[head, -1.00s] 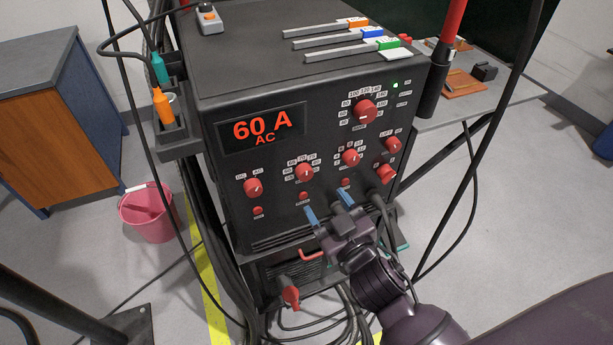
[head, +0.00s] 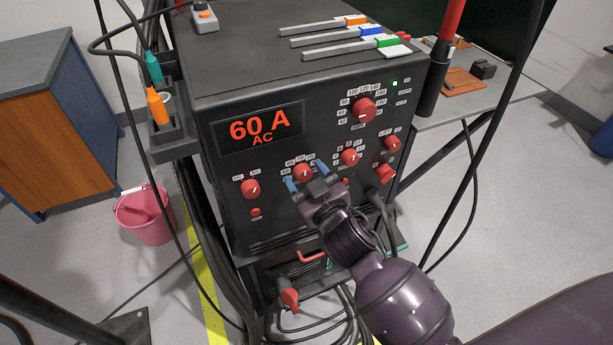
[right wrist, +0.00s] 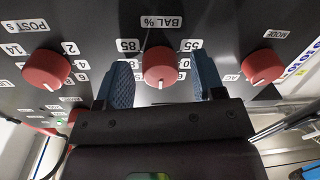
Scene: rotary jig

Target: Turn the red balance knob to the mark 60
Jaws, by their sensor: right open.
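The red balance knob (head: 303,171) is on the front panel of the black welding machine, in the lower row. In the right wrist view the knob (right wrist: 160,66) sits below the "BAL %" label, with its white pointer line toward the bottom of the picture. Marks such as 85 and 55 show beside it; the numbers near the pointer are partly hidden by my gripper. My right gripper (head: 306,177) is open, with blue fingers on either side of the knob and a gap visible at each side. My left gripper is not in view.
Other red knobs flank it: the mode knob (head: 250,189) and the post knob (head: 350,157). A larger knob (head: 363,111) is above. The display (head: 258,128) reads 60 A AC. Cables hang around the machine, and a pink bucket (head: 146,214) stands left.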

